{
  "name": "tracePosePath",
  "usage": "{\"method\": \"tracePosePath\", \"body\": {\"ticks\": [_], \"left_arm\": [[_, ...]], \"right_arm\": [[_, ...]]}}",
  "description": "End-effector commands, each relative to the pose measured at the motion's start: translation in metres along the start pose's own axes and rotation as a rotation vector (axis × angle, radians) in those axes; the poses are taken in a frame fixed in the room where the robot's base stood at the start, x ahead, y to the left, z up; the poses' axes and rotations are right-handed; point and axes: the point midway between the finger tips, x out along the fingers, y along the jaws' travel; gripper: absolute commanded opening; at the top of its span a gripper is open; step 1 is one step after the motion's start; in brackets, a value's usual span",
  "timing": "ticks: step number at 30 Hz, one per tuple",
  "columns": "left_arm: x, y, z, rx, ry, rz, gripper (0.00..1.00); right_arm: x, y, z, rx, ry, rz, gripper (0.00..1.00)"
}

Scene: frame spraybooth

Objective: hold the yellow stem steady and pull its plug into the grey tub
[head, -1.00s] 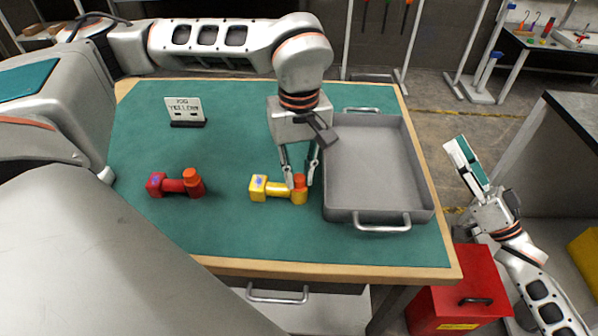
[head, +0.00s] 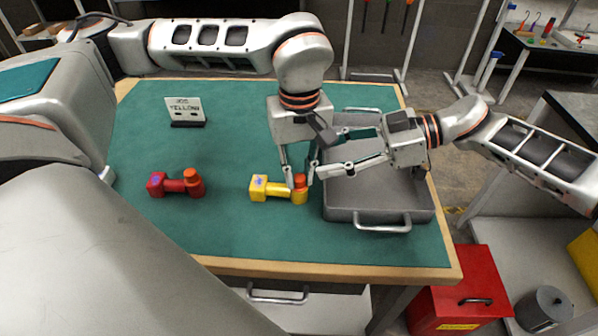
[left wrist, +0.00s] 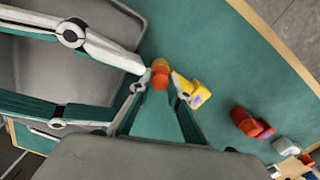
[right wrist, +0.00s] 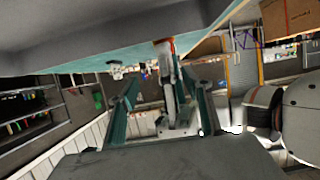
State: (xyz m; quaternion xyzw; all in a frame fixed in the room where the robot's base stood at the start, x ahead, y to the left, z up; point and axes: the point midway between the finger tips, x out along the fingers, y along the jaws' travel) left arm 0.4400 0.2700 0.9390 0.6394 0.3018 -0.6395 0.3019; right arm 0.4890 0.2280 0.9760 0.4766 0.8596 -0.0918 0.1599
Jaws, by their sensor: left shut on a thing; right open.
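The yellow stem (head: 270,190) lies on the green table mat, with its orange plug (head: 300,180) upright at its right end. My left gripper (head: 300,183) reaches down from above and is shut on the yellow stem beside the plug. In the left wrist view the plug (left wrist: 160,72) and stem (left wrist: 197,94) show beyond its fingers. My right gripper (head: 322,152) is open, its fingers pointing left over the near-left part of the grey tub (head: 345,215). One right fingertip is close to the plug; I cannot tell whether it touches.
A red stem with a plug (head: 180,184) lies to the left on the mat. The front of the mat is clear. A red box (head: 460,290) stands below the table's right side.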

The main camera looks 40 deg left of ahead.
Motion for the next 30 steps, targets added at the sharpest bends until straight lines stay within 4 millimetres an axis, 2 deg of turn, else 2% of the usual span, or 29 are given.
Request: {"method": "tracePosePath", "body": {"ticks": [3, 7, 13, 30], "left_arm": [[0.0, 0.0, 0.0, 0.0, 0.0, 0.0, 0.0], [0.0, 0.0, 0.0, 0.0, 0.0, 0.0, 0.0], [0.0, 0.0, 0.0, 0.0, 0.0, 0.0, 0.0], [0.0, 0.0, 0.0, 0.0, 0.0, 0.0, 0.0]], "right_arm": [[0.012, -0.008, 0.018, -0.015, -0.086, -0.025, 0.5], [0.018, -0.012, 0.028, -0.023, -0.128, -0.037, 0.5], [0.034, -0.013, 0.031, -0.023, -0.132, -0.039, 0.5], [0.104, -0.015, 0.04, -0.023, -0.129, -0.037, 0.5]]}}
